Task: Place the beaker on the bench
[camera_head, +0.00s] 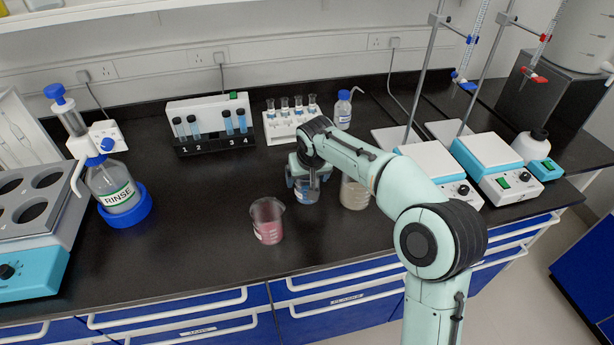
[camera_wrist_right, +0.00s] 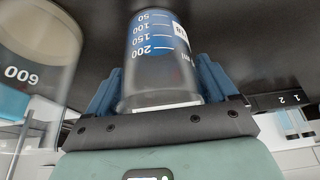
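A clear beaker with bluish contents (camera_head: 306,190) is at the middle of the bench. My right gripper (camera_head: 304,172) is around it from above. In the right wrist view, the beaker (camera_wrist_right: 160,55) shows marks from 50 to 200 and sits between the two blue fingers of my right gripper (camera_wrist_right: 160,88), which lie against both sides. I cannot tell whether its base touches the black bench (camera_head: 200,255). My left gripper is not in view.
A beaker with pink liquid (camera_head: 267,220) stands to the left, near the front. A larger beaker (camera_head: 355,192), marked 600 in the wrist view (camera_wrist_right: 35,55), stands close on the right. Tube racks (camera_head: 212,140) stand behind. The left front bench is clear.

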